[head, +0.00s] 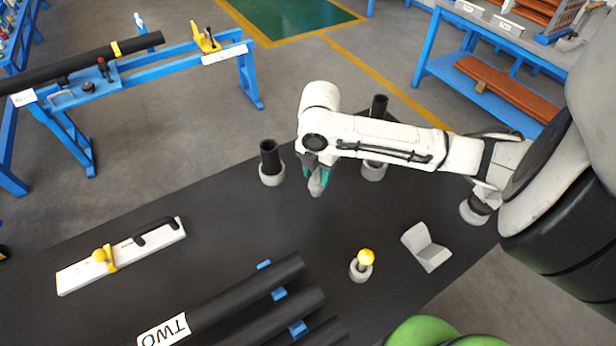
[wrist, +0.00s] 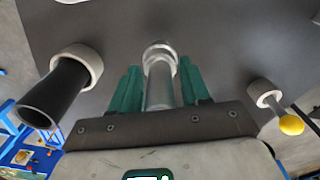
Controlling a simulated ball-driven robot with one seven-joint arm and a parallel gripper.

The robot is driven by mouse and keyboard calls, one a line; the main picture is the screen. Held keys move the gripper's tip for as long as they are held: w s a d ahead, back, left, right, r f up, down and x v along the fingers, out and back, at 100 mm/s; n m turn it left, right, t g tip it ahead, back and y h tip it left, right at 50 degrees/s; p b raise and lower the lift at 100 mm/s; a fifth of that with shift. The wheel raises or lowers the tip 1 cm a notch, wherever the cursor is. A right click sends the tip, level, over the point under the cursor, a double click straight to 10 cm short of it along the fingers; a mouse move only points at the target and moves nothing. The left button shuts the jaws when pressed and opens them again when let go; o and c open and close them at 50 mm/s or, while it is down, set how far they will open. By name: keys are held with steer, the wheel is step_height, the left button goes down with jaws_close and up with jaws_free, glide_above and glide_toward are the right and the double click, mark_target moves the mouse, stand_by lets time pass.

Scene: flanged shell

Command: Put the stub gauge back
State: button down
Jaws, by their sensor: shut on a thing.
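My gripper (wrist: 161,90) is shut on a grey metal cylinder with a wider ringed end, which looks like the stub gauge (wrist: 159,65). The teal fingers stand on either side of it. In the head view, my gripper (head: 316,170) hangs over the black table top with the grey stub gauge (head: 318,184) pointing down below the fingers. A gap to the table cannot be judged clearly. Which place belongs to the gauge cannot be told from these frames.
Black tubes stand in pale round holders left (head: 272,176) and right (head: 374,171) of my gripper. A yellow-knobbed pin (head: 365,258) stands in another holder. A grey angled block (head: 426,247), black pipes (head: 245,295) and a white handled bar (head: 125,255) lie on the black table (head: 215,215).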

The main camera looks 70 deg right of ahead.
steer(key=shift+s+f+b, duration=0.1)
steer(key=shift+f+b, duration=0.3)
steer(key=shift+f, duration=0.4)
steer(key=shift+f, duration=0.15)
steer(key=c, duration=0.5)
jaws_free()
step_height(320, 180, up, 12)
steer(key=shift+r, duration=0.15)
